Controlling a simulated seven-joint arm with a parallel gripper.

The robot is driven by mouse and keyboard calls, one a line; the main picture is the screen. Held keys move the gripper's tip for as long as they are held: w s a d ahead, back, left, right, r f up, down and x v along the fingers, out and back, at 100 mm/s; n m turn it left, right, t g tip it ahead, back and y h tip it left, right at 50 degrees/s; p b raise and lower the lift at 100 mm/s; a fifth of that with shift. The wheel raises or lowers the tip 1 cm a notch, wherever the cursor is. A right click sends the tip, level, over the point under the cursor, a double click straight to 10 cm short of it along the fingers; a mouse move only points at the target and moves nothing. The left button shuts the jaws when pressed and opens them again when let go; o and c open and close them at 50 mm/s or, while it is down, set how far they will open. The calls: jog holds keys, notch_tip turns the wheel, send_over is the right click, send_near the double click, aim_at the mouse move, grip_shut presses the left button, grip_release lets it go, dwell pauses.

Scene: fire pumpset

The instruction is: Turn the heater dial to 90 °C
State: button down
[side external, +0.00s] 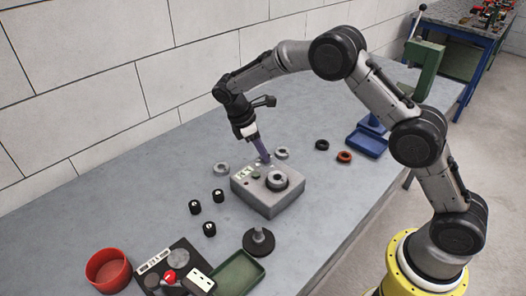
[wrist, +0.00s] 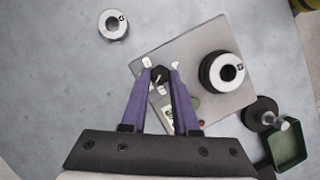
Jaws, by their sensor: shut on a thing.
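The heater is a light grey box (side external: 262,202) in the middle of the bench; its top (wrist: 200,42) fills the centre of the wrist view. The small black dial (wrist: 160,76) is at the box's edge, with a pale mark on it. The temperature scale is too small to read. My gripper (side external: 265,159) points down over the back of the box. In the wrist view its two purple fingers (wrist: 161,66) stand either side of the dial and are shut on it. The fingers hide the dial in the side view.
A ring with a dark centre (side external: 277,181) sits on the heater near the dial. Loose metal rings (side external: 222,168), several black cylinders (side external: 219,195), a black stand (side external: 258,243), a green tray (side external: 237,273) and a red bowl (side external: 108,270) lie around. The wall runs behind.

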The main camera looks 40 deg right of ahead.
jog(key=m, duration=0.2)
jog(key=m+y, duration=0.1)
jog(key=m+g, duration=0.1)
jog(key=m, duration=0.1)
jog(key=shift+w+d+r+m+y, duration=0.1)
jog(key=shift+w+d+m+y, duration=0.05)
jog(key=shift+w+m+y, duration=0.15)
jog(key=m+y, duration=0.1)
jog(key=m, duration=0.1)
jog(key=m+y, duration=0.1)
jog(key=m, duration=0.2)
jog(key=shift+d+m+g, duration=0.2)
jog(key=shift+m+g, duration=0.1)
jog(key=shift+g, duration=0.1)
jog(key=c, duration=0.7)
grip_release()
jog(key=shift+o, duration=0.2)
jog(key=v, duration=1.2)
jog(key=shift+d, duration=0.15)
